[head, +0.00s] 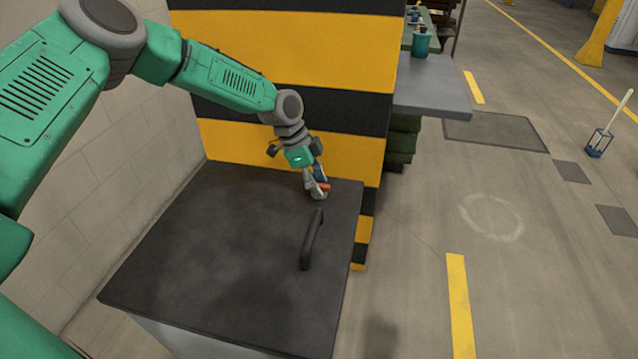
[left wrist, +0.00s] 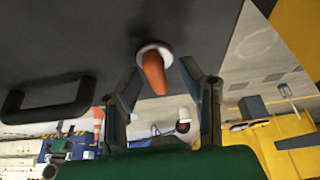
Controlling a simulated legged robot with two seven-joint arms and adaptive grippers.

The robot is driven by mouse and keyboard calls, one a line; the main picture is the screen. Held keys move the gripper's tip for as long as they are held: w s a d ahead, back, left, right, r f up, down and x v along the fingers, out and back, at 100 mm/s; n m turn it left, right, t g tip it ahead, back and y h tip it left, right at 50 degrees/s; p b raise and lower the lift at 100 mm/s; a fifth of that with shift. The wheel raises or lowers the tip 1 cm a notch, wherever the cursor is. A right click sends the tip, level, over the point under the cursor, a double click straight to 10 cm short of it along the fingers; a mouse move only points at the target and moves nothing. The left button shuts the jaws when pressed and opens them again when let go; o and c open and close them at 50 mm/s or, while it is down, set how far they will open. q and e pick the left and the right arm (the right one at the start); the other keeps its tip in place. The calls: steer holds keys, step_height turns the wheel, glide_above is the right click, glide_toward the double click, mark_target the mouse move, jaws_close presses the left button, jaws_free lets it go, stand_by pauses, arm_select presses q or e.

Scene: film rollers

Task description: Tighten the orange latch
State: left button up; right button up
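The orange latch (left wrist: 153,73) sticks out from a round pale base on the dark panel in the left wrist view. In the head view only a small orange part of the latch (head: 323,187) shows at the far right corner of the dark box top (head: 220,260). My left gripper (head: 315,188) is down at the latch. In the left wrist view its two fingers stand apart, one on each side of the latch, with visible gaps. I cannot tell whether either finger touches it. My right gripper is in neither view.
A black handle (head: 312,238) stands on the box top near the latch; it also shows in the left wrist view (left wrist: 45,100). A yellow-and-black striped wall (head: 290,50) rises right behind the latch. A grey table (head: 432,85) stands beyond. Floor at right is mostly open.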

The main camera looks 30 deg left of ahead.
arm_select(q)
steer(key=v, duration=1.2)
steer(key=shift+f, duration=0.15)
stand_by(0.3)
